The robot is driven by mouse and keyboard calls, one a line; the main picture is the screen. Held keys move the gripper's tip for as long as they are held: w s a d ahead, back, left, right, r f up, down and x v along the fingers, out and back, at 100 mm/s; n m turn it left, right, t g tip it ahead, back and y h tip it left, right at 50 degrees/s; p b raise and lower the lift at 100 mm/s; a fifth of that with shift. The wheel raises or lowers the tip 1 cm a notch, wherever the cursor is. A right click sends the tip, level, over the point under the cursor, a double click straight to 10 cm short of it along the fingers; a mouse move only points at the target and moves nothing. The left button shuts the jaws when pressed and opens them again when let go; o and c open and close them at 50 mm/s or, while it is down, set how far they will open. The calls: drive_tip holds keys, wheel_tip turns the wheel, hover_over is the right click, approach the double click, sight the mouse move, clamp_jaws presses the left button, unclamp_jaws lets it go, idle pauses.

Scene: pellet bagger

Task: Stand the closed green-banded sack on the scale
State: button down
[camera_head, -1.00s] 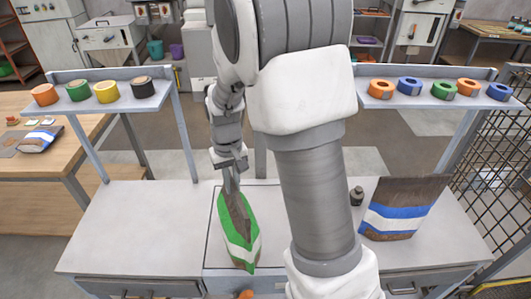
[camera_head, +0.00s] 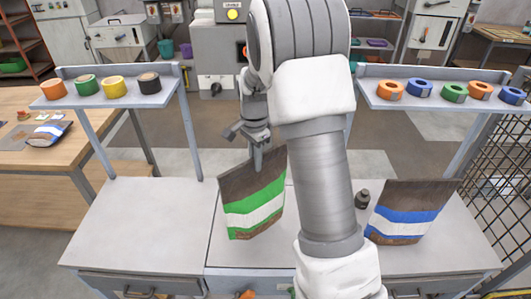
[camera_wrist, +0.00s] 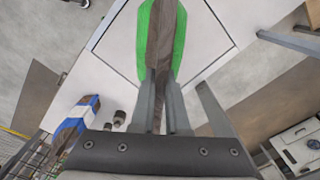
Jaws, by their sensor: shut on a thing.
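The green-banded sack (camera_head: 254,211) is brown with green and white bands. It hangs nearly upright, slightly tilted, over the middle of the bench in the head view. My gripper (camera_head: 257,163) is shut on its brown top edge. In the wrist view the sack (camera_wrist: 163,38) runs away from the fingers (camera_wrist: 160,80), its top edge pinched flat between them. A pale square plate with a dark outline (camera_wrist: 118,42), which looks like the scale, lies beneath the sack. I cannot tell whether the sack's bottom touches it.
A blue-banded sack (camera_head: 405,213) stands on the bench at right, beside a small dark weight-like object (camera_head: 362,199). Tape rolls sit on raised shelves at left (camera_head: 150,97) and right (camera_head: 440,103). The bench's left part (camera_head: 145,220) is clear.

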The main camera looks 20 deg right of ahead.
sight(266, 166)
drive_tip(key=shift+w+d+f+m+b, duration=0.6)
drive_tip(key=shift+f+m, duration=0.25)
drive_tip(key=shift+m, duration=0.5)
drive_tip(key=shift+w+d+f+m+b, duration=0.55)
drive_tip(key=shift+d+f+m, duration=0.3)
drive_tip(key=shift+m, duration=0.45)
drive_tip(key=shift+w+d+f+m+b, duration=0.4)
drive_tip(key=shift+d+f+m+b, duration=0.4)
drive_tip(key=shift+m, duration=0.55)
drive_tip(key=shift+a+f, duration=0.1)
drive_tip(key=shift+f, duration=0.45)
drive_tip(key=c, duration=1)
unclamp_jaws()
drive_tip(key=shift+o, duration=0.8)
drive_tip(key=shift+s, duration=0.1)
drive_tip(key=shift+f, duration=0.1)
